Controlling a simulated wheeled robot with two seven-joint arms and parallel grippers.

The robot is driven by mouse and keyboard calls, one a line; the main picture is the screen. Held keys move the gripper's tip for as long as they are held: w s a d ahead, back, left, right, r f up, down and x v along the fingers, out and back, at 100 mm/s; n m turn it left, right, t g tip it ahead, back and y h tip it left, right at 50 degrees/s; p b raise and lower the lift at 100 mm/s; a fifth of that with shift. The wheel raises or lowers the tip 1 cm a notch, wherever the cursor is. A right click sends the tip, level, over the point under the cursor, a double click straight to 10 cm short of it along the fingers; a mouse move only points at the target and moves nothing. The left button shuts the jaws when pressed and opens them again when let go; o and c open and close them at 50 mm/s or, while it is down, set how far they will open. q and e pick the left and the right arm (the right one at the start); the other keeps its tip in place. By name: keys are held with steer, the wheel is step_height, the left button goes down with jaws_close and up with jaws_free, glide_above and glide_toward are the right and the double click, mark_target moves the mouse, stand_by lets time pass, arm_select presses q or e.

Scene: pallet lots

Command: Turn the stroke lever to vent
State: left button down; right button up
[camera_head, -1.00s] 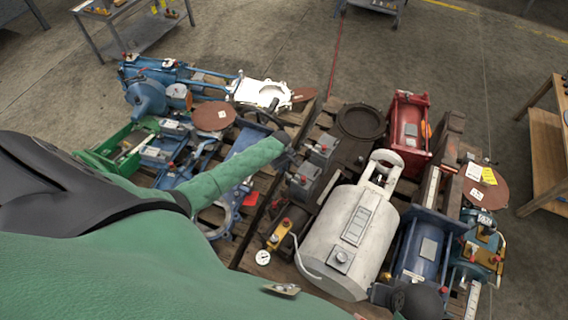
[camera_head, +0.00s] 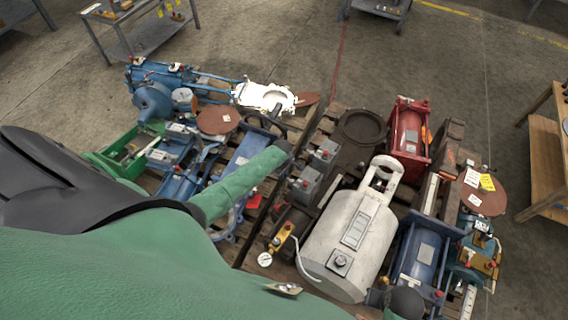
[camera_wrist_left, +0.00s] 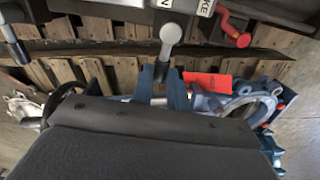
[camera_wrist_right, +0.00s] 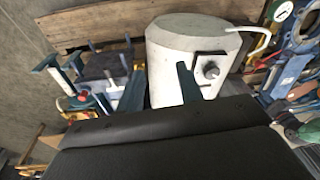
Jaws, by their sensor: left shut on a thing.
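A lever with a round grey knob (camera_wrist_left: 171,33) shows in the left wrist view, its stem running down between my left fingers. My left gripper (camera_wrist_left: 161,82) is shut on this lever, with the knob sticking out past the fingertips. My right gripper (camera_wrist_right: 161,88) is open and empty, in front of a white cylinder (camera_wrist_right: 200,45).
A red crank handle (camera_wrist_left: 232,27) and a red tag (camera_wrist_left: 207,83) are close to the lever. In the head view the white tank (camera_head: 350,240), a red unit (camera_head: 408,130) and blue units crowd the pallets.

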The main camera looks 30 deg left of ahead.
arm_select(q)
steer(key=shift+s+n+p, duration=0.25)
steer(key=shift+n+p, duration=0.1)
steer(key=shift+n, duration=0.05)
arm_select(e)
steer(key=shift+w+d+f, duration=0.1)
steer(key=shift+f, duration=2.15)
arm_select(q)
steer(key=c, duration=1.4)
jaws_free()
steer(key=shift+o, duration=0.2)
steer(key=shift+r, duration=0.1)
step_height(320, 180, up, 6)
steer(key=shift+s+r, duration=0.2)
steer(key=shift+r, duration=0.6)
arm_select(e)
steer(key=shift+r, duration=1.15)
steer(key=shift+f, duration=0.3)
